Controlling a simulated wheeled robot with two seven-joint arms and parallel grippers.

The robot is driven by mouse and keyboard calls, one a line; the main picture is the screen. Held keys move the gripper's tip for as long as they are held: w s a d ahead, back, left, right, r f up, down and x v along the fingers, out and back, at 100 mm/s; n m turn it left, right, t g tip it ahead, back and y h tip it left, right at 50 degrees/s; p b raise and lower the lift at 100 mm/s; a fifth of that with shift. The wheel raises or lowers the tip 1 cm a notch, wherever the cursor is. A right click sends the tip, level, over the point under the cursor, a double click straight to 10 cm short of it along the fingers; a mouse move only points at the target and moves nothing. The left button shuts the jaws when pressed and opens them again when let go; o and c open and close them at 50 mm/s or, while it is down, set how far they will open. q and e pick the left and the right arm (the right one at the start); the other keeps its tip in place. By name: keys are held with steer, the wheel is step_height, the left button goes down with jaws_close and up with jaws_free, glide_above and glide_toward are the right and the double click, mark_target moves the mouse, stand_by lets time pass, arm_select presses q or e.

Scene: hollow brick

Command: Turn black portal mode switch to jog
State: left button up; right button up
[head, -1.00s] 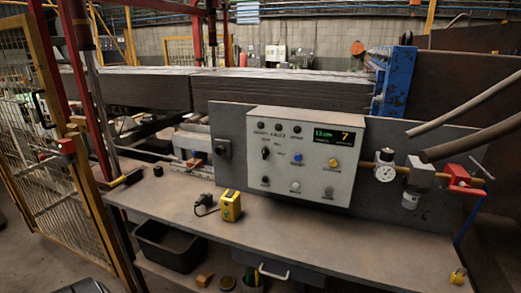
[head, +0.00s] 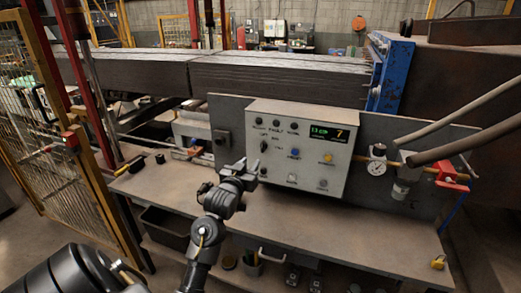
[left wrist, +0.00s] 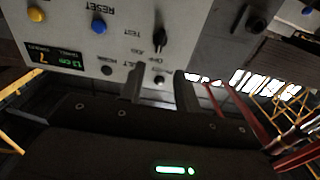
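The black portal mode switch (head: 264,146) is a small knob on the left part of the grey control panel (head: 338,180). In the left wrist view, where the panel appears upside down, the switch (left wrist: 160,39) stands beyond the fingertips, with the labels test, jog and off around it. I cannot tell for sure which label it points to. My left gripper (head: 248,173) is just below and left of the switch in the head view. In the left wrist view the left gripper (left wrist: 160,74) has its fingers apart with nothing between them. My right gripper is not in view.
The panel also carries a blue reset button (head: 294,153), a yellow button (head: 327,158), dark lamps and a display (head: 328,132). A black knob (head: 221,141) sits on the backboard to the left. A pressure gauge (head: 377,168) stands right. The bench (head: 340,225) is mostly clear.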

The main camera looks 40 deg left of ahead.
mark_target(262, 148)
arm_select(q)
steer(key=p+x, duration=0.3)
steer(key=x, duration=0.7)
steer(key=shift+w+a, duration=0.15)
steer(key=shift+w, duration=0.15)
steer(key=shift+f, duration=0.1)
jaws_close()
